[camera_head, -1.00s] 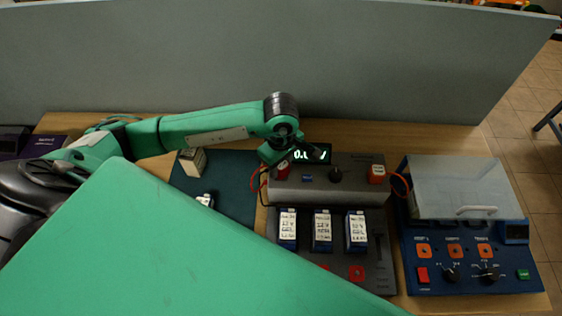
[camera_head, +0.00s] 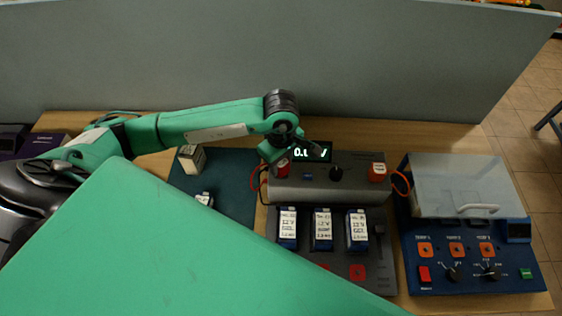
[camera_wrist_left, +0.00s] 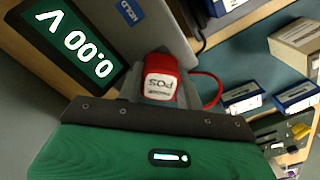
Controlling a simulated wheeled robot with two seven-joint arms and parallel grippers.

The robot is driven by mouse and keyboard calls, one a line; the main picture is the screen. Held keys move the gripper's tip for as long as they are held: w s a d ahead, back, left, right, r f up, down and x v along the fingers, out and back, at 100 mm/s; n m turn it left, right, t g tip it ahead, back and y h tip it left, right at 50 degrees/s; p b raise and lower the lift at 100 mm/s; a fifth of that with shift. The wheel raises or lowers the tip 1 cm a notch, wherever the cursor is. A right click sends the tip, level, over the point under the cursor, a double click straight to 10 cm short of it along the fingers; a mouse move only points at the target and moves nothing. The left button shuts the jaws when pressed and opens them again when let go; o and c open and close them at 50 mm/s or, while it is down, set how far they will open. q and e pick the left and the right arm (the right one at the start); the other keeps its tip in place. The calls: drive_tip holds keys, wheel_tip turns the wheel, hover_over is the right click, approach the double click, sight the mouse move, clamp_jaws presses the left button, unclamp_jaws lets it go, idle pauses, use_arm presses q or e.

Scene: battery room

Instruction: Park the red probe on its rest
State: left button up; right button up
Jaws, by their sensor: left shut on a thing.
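The red probe (camera_wrist_left: 161,79), with a white label reading POS, sits between the fingers of my left gripper (camera_wrist_left: 158,98) in the left wrist view. The fingers are shut on it. In the head view the red probe (camera_head: 283,167) is at the left end of the grey meter unit (camera_head: 300,195), with my left gripper (camera_head: 282,158) over it from behind. A red lead runs from it. I cannot tell whether the probe touches its rest. My right gripper is not in view.
A second red block (camera_head: 377,172) sits at the meter's right end. Several labelled batteries (camera_head: 322,230) stand in front of the meter. A blue tester (camera_head: 470,265) with a clear lid is at the right. A pale box (camera_head: 192,158) stands on the dark mat (camera_head: 235,180). A grey partition rises behind.

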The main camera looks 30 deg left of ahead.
use_arm(q)
drive_tip(key=shift+b, duration=0.4)
idle(0.7)
drive_tip(key=shift+f+b, duration=0.65)
drive_tip(key=shift+b, duration=0.1)
drive_tip(key=o, duration=0.8)
drive_tip(key=shift+r, duration=0.1)
drive_tip(key=shift+r+p, duration=2.2)
drive_tip(key=shift+r, duration=3.25)
